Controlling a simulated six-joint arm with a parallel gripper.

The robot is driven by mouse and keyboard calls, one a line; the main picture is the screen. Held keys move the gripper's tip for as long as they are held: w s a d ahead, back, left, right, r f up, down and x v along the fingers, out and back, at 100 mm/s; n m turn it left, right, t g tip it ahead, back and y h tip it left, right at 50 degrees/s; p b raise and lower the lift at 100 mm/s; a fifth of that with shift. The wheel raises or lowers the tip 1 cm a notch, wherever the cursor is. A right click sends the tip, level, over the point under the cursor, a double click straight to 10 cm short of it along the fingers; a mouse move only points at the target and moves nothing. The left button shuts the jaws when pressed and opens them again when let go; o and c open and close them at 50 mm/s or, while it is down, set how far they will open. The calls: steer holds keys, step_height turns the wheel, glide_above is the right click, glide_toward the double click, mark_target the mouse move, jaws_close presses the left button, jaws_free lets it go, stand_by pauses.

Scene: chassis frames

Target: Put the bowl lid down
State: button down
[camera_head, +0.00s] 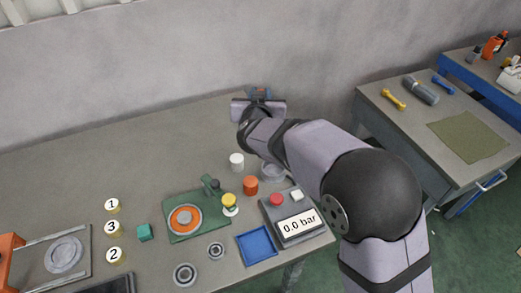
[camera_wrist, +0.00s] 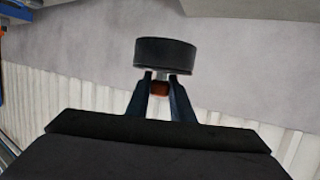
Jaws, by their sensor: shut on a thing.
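My gripper (camera_wrist: 161,84) is shut on the reddish-brown knob of a dark, round lid (camera_wrist: 164,53) in the wrist view. The lid shows nearly edge-on beyond the fingertips, with a thin grey neck between it and the knob. In the head view my gripper (camera_head: 258,97) is raised at the back, in front of the grey wall and beyond the table's far edge in the picture. The lid can hardly be made out there. A grey round dish-like thing (camera_head: 272,172) on the table is partly hidden by my arm; I cannot tell whether it is the bowl.
The grey table (camera_head: 150,150) has much free room at its back left. White (camera_head: 237,161) and orange (camera_head: 250,185) cylinders, a green fixture (camera_head: 193,220), a blue tray (camera_head: 257,245) and a "0.0 bar" panel (camera_head: 297,222) stand near the arm. A side table (camera_head: 440,120) is at right.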

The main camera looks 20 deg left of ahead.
steer(key=shift+w+a+r+n+g+y, duration=0.35)
steer(key=shift+a+n+y, duration=0.15)
steer(key=shift+a+y, duration=0.1)
steer(key=shift+w+a+r+n+g+y, duration=0.25)
steer(key=shift+w+a+r+n+y, duration=0.1)
steer(key=shift+a+n+y, duration=0.2)
steer(key=shift+w+d+f+n+g+y, duration=0.15)
steer(key=shift+f+n+g+y, duration=1)
steer(key=shift+f, duration=2.25)
steer(key=shift+d+f+n+g+y, duration=0.2)
steer(key=shift+f+n+g+y, duration=0.95)
steer(key=shift+f, duration=2.3)
steer(key=shift+w+d+f+n+g+y, duration=0.15)
steer(key=shift+f+n+g+y, duration=1)
steer(key=shift+f, duration=2.25)
steer(key=shift+f+n+h+b, duration=0.15)
steer(key=shift+n+h+b, duration=0.15)
steer(key=shift+b, duration=0.05)
steer(key=c, duration=2)
jaws_free()
steer(key=shift+f, duration=0.1)
steer(key=o, duration=0.4)
steer(key=shift+o, duration=0.2)
steer(key=shift+d+r, duration=0.1)
steer(key=shift+r, duration=0.15)
